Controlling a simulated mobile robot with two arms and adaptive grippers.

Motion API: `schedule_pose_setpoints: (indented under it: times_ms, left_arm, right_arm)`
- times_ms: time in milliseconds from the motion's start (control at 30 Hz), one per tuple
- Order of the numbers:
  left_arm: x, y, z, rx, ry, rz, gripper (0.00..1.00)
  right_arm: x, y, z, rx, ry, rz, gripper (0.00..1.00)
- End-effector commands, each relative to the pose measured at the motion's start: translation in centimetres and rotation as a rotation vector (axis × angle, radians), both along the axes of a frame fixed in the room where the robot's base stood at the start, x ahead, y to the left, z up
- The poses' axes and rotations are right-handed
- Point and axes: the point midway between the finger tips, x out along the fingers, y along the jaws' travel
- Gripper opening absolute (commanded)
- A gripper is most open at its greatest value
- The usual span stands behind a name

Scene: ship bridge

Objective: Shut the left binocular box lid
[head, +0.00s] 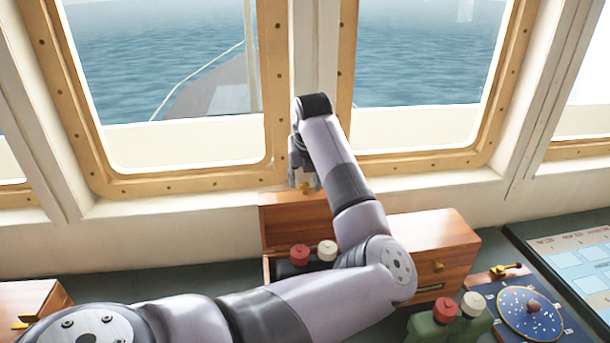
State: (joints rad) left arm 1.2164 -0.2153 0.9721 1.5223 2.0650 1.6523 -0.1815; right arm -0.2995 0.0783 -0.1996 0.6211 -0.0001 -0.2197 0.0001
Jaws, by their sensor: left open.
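The binocular box with the raised wooden lid (277,228) stands near the middle, below the window post. Its lid is up, with a brass catch (305,187) at its top edge. Dark binoculars with a red and a cream cap (300,255) show in the open box. My left gripper (305,183) is open and points down at the lid's top edge, close to the catch; I cannot tell whether it touches. My left arm hides the box's right part and much of its front. My right gripper is not in view.
A wooden box (440,240) with a brass knob stands just right, and another wooden box (30,300) at the far left. Green binoculars (430,326), a blue instrument (510,325) and a screen (580,262) are at lower right. Windows rise close behind.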

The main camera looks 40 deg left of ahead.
Motion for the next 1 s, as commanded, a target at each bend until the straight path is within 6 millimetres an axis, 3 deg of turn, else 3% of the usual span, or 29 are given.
schedule_pose_setpoints:
  times_ms: [367, 1000]
  left_arm:
    - [0.15, 0.18, -0.62, 0.0, 0.0, 0.0, 0.4]
    - [0.15, 0.15, -0.56, 0.0, 0.0, -0.001, 0.0]
  right_arm:
    - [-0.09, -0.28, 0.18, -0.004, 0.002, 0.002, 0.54]
    - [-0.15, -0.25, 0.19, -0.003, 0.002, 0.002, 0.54]
